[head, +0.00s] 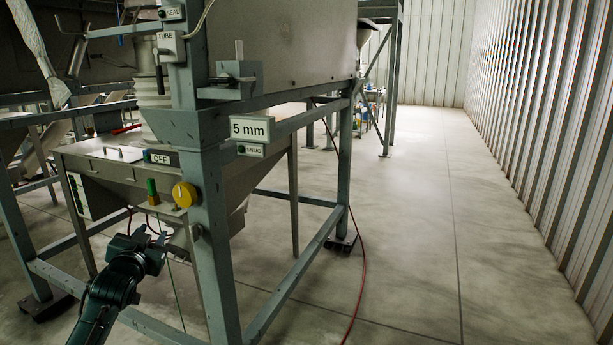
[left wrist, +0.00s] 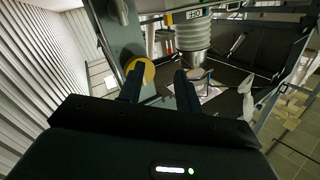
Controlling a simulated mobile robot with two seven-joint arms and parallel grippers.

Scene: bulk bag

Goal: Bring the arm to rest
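My left arm comes in at the lower left of the head view. Its dark gripper (head: 149,234) is in front of the grey steel frame, below and left of the yellow round knob (head: 184,195) on the frame post. In the left wrist view the two fingers of my left gripper (left wrist: 159,88) stand apart with nothing between them. The yellow knob (left wrist: 148,70) appears behind the left finger there; I cannot tell the exact distance, but no grip on it shows. My right arm and gripper are in neither view.
The steel frame post (head: 205,200) with a "5 mm" sign (head: 250,129) stands beside the gripper. A hopper (head: 230,205) is inside the frame. A red hose (head: 363,265) runs down to the floor. The floor (head: 440,220) to the right is clear up to the corrugated wall (head: 550,110).

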